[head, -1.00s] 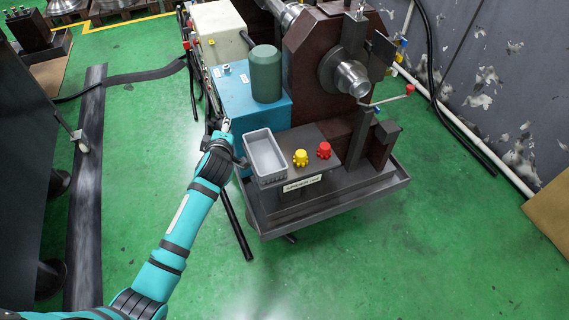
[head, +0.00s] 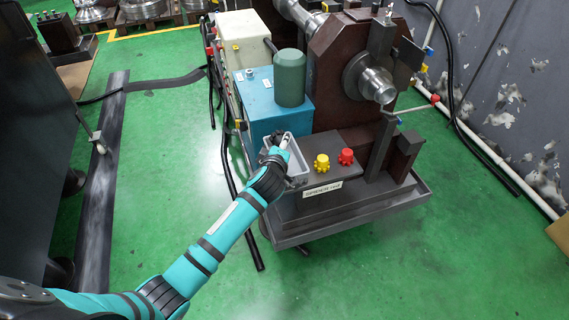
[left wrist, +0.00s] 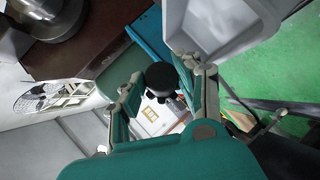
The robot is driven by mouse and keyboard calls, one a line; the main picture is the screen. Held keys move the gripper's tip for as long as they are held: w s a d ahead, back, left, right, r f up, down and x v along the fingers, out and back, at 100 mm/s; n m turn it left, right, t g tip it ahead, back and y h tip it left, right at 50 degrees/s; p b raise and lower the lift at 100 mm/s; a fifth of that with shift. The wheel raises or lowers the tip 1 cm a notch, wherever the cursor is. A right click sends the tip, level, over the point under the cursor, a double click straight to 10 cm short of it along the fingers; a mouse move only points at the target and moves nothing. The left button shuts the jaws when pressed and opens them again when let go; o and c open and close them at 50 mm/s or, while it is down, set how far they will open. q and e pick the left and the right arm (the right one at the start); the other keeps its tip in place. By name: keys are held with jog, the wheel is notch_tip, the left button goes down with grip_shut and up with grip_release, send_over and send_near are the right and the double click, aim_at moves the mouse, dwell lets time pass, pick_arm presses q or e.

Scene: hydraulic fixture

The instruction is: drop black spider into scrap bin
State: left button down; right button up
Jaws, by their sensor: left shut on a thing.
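My left gripper (head: 284,146) is over or close beside the grey open bin (head: 300,172), which stands on the machine's front ledge. In the left wrist view my left gripper (left wrist: 166,92) is shut on the black spider (left wrist: 161,76), a small dark toothed piece between its fingers. The bin also shows at the upper right of the left wrist view (left wrist: 235,22), off to one side of the held spider. My right gripper is not in view.
A yellow spider (head: 322,162) and a red spider (head: 346,157) sit on the ledge right of the bin. A green cylinder (head: 290,78) on a blue box (head: 258,105) stands behind it. The brown machine (head: 335,60) rises at the back right. Green floor is open in front.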

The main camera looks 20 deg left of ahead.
pick_arm(q)
jog(key=shift+f, duration=0.15)
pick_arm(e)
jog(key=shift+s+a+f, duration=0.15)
pick_arm(q)
jog(key=c, duration=0.8)
grip_release()
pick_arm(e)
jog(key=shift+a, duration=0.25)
pick_arm(q)
jog(key=v, duration=1.2)
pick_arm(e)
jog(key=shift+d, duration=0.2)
pick_arm(q)
jog(key=shift+d, duration=0.1)
